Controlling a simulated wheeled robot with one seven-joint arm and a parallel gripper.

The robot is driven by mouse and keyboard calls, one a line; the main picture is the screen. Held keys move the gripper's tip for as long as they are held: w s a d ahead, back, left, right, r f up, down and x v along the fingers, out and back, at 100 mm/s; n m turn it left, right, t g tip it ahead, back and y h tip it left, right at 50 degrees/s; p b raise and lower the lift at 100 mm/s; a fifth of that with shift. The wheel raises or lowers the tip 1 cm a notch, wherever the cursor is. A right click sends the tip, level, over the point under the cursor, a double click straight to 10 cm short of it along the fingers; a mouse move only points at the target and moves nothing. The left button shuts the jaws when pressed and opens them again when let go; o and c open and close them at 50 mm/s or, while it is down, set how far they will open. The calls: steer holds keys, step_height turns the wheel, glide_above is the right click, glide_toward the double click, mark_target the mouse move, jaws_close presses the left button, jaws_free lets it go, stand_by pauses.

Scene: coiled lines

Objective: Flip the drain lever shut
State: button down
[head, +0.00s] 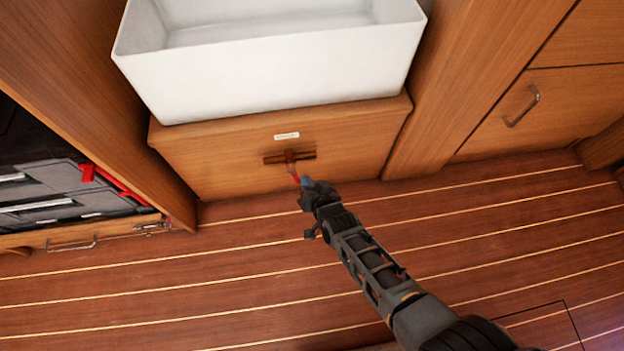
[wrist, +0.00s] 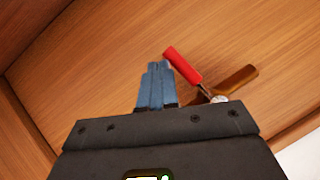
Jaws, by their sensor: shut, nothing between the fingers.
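The drain lever (head: 295,174) has a red grip and sits on a brown valve pipe (head: 275,159) on the front of the wooden cabinet under the sink. In the head view the pipe runs level and the lever points down, across it. In the wrist view the red grip (wrist: 184,66) slants up and left from its pivot, with part of the pipe (wrist: 238,79) to the right. My gripper (wrist: 158,66) is shut and empty, its blue-grey fingers just left of the grip's end. I cannot tell whether they touch it. The gripper hides part of the pipe's near side.
A white sink (head: 270,75) stands above the cabinet front (head: 225,165), which bears a small white label (head: 286,136). An open compartment with dark cases (head: 60,185) is at the left. A drawer with a handle (head: 522,106) is at the right. The striped plank floor (head: 180,290) is clear.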

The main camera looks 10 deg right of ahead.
steer(key=shift+a+f, duration=0.2)
steer(key=shift+a, duration=0.2)
stand_by(0.6)
